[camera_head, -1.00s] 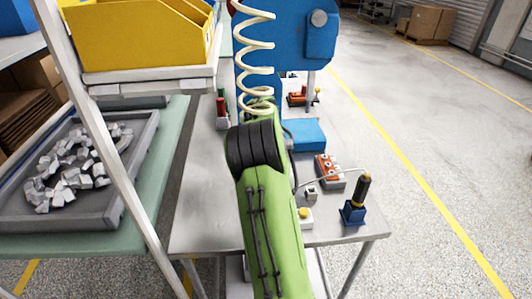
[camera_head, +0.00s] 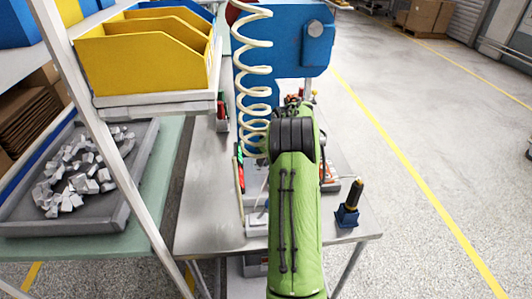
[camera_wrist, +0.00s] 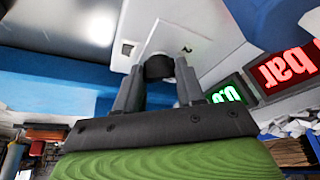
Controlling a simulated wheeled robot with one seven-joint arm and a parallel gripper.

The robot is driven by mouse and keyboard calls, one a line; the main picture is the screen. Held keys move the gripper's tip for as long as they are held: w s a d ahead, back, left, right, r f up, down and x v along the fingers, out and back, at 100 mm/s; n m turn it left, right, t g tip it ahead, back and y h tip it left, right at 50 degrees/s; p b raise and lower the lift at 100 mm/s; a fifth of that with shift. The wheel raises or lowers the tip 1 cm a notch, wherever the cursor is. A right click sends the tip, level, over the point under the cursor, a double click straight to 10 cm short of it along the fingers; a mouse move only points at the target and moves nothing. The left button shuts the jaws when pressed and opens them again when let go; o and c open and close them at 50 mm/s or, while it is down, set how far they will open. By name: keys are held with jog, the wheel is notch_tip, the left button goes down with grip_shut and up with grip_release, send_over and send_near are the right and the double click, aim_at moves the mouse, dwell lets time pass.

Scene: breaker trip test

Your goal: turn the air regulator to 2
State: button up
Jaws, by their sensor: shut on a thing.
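In the wrist view, a round black knob (camera_wrist: 158,67) sits on a white plate (camera_wrist: 200,35). My gripper (camera_wrist: 157,82) is shut on this knob, one grey finger on each side of it. To its right, a dark display shows green digits (camera_wrist: 226,94), partly hidden by a finger and too cut off to read surely. Another dark display shows "bar" in red (camera_wrist: 283,68). In the head view, my green arm reaches over the bench and hides my gripper and the knob.
A grey bench (camera_head: 205,210) carries a blue base with a black handle (camera_head: 349,205) at right. A white coiled hose (camera_head: 253,75) hangs beside a blue machine (camera_head: 300,45). Yellow bins (camera_head: 145,60) stand on a rack at left. The floor at right is open.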

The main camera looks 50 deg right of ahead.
jog(key=shift+n+y+p, duration=0.4)
jog(key=shift+n+p, duration=0.3)
jog(key=shift+n, duration=0.3)
jog(key=o, duration=1)
jog(key=shift+o, duration=0.2)
jog(key=p+v, duration=0.3)
jog(key=v, duration=1.2)
jog(key=shift+r, duration=0.4)
